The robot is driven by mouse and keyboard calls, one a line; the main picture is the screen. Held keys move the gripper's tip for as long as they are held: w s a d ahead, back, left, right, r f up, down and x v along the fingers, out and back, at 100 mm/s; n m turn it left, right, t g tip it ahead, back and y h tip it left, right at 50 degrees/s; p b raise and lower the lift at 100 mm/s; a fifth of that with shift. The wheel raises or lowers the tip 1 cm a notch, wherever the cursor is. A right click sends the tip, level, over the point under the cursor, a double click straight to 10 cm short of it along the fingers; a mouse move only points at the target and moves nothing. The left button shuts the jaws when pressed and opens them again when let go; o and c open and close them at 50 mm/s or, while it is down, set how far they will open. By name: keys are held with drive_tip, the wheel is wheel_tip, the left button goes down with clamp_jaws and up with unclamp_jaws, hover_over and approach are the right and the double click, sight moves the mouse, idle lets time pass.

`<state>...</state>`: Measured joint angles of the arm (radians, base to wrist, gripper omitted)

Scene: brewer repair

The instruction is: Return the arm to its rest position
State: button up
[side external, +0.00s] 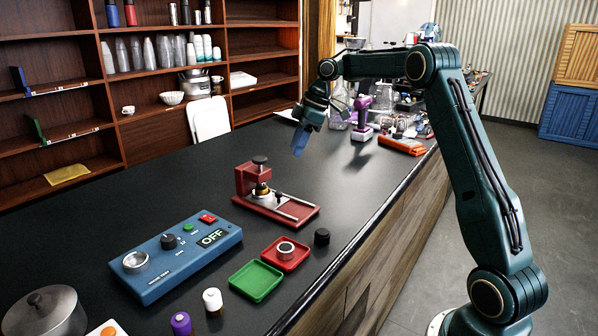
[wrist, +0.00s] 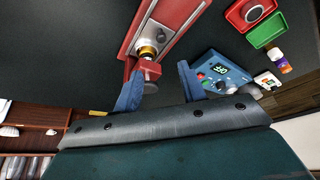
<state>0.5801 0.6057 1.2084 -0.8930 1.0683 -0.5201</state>
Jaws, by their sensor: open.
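My gripper (side external: 299,143) hangs above the black counter (side external: 370,180) in the side view, behind and to the right of the red press fixture (side external: 277,195). Its blue fingers point down and look empty. In the wrist view the two blue fingers of my gripper (wrist: 160,88) stand wide apart with nothing held between them. The red fixture, with a brass-coloured part in it, also shows in the wrist view (wrist: 168,22), beyond the fingers and apart from them in the side view.
A blue control box (side external: 180,255) reading OFF stands at front left. A green tray (side external: 255,281), a red tray (side external: 285,266) holding a round metal part, and a black knob (side external: 321,237) lie near the counter's edge. A purple tool (side external: 362,118) and clutter stand farther back.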

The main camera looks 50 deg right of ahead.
drive_tip(key=s+a+r+m+t+h, duration=0.1)
drive_tip(key=s+a+r+m, duration=0.1)
drive_tip(key=s+a+r, duration=0.35)
drive_tip(key=s+a+r+m, duration=0.2)
drive_tip(key=s+a+r, duration=0.1)
drive_tip(key=s+a, duration=0.55)
drive_tip(key=s+a+f+m+h, duration=0.1)
drive_tip(key=s+a+f+m, duration=0.1)
drive_tip(key=s, duration=0.8)
drive_tip(key=s+a+f+m+t+h, duration=0.1)
drive_tip(key=s+a+f+m, duration=0.2)
drive_tip(key=s, duration=0.7)
drive_tip(key=shift+f, duration=0.45)
